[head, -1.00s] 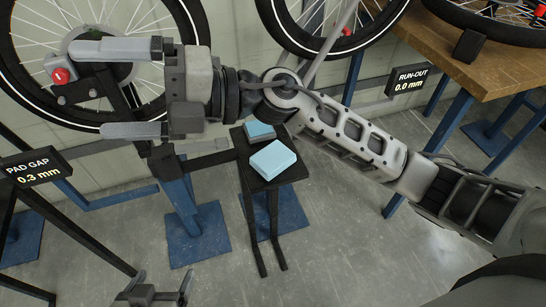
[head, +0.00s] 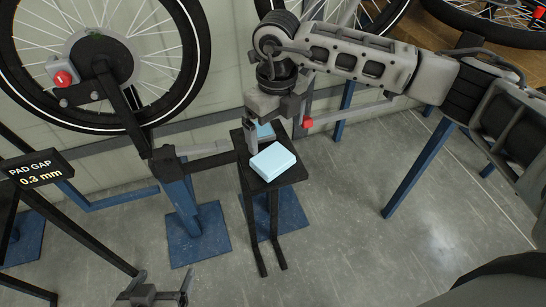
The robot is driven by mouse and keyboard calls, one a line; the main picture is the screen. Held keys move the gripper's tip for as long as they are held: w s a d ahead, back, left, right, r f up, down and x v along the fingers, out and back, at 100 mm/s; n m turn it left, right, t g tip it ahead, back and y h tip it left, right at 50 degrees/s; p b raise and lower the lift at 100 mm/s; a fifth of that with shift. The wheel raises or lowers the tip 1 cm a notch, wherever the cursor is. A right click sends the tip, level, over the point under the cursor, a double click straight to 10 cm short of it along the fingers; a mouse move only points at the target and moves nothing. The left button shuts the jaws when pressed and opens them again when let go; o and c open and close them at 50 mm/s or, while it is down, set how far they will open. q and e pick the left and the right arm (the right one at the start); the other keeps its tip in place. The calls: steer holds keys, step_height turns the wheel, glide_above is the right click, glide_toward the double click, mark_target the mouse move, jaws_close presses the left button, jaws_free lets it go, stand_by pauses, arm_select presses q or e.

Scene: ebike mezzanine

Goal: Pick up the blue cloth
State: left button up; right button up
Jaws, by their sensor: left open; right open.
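A light blue folded block (head: 272,161), which looks like the cloth, lies on a small black stand (head: 292,175). A second, smaller blue piece (head: 265,132) lies just behind it on the same stand and is partly hidden by my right gripper. I cannot tell for certain which of the two is the cloth. My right gripper (head: 276,138) points down over the back of the stand, open, with its fingers around or just above the smaller blue piece. Contact cannot be made out. My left gripper (head: 162,287) is open and empty at the bottom edge, far from the stand.
A bicycle wheel (head: 188,105) with a red knob (head: 63,79) stands at the back left. A grey bar with a red end (head: 308,122) is close to my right gripper. Blue posts flank the stand. A sign (head: 38,174) stands at left.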

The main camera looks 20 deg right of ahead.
mark_target(273, 157)
steer(key=f, duration=0.2)
steer(key=f+p, duration=0.1)
steer(key=f, duration=0.5)
steer(key=shift+w+a+f, duration=0.2)
steer(key=shift+a+f, duration=0.05)
steer(key=c, duration=0.9)
